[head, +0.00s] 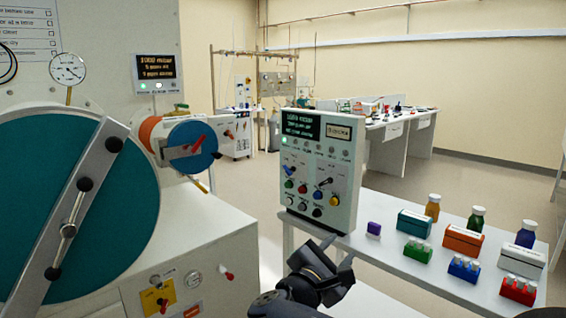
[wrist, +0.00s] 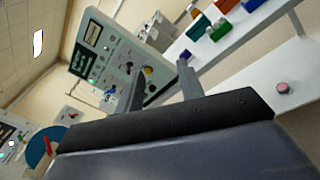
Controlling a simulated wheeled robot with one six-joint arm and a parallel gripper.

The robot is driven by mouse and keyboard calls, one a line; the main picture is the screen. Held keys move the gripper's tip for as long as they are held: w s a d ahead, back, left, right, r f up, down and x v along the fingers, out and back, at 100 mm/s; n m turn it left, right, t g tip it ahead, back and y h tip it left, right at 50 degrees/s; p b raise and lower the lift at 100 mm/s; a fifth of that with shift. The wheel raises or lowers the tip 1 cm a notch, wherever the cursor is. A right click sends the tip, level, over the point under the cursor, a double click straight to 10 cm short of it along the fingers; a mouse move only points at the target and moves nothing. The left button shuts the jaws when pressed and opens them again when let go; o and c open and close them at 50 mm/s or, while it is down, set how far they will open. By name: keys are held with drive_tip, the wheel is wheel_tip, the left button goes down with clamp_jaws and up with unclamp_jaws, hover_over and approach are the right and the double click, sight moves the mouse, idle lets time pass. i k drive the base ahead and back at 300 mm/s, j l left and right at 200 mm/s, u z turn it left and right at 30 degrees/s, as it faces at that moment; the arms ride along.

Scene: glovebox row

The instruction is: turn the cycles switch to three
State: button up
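A white control panel (head: 343,185) stands upright at the near end of the white table, with a dark display (head: 302,123) at its top. Two rotary switches sit side by side on its middle: a left one (head: 289,171) with a blue pointer and a right one (head: 325,183). Their labels are too small to read, so I cannot tell which is the cycles switch or its setting. My gripper (head: 338,252) is open and empty, low in front of the panel and apart from it. In the wrist view the panel (wrist: 118,54) shows beyond the open fingers.
Bottles, coloured boxes and vial racks stand on the white table (head: 385,262), with a small purple block (head: 374,229) near the panel. A large machine with a round teal door (head: 30,180) fills the left. Floor is clear behind the panel.

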sight(288, 172)
drive_tip(key=i+j+z, duration=0.1)
drive_tip(key=i+j, duration=0.35)
drive_tip(key=i+j+z, duration=0.15)
drive_tip(key=i+j, duration=0.3)
drive_tip(key=i+j+z, duration=0.1)
drive_tip(key=i+j, duration=0.3)
drive_tip(key=j, duration=0.3)
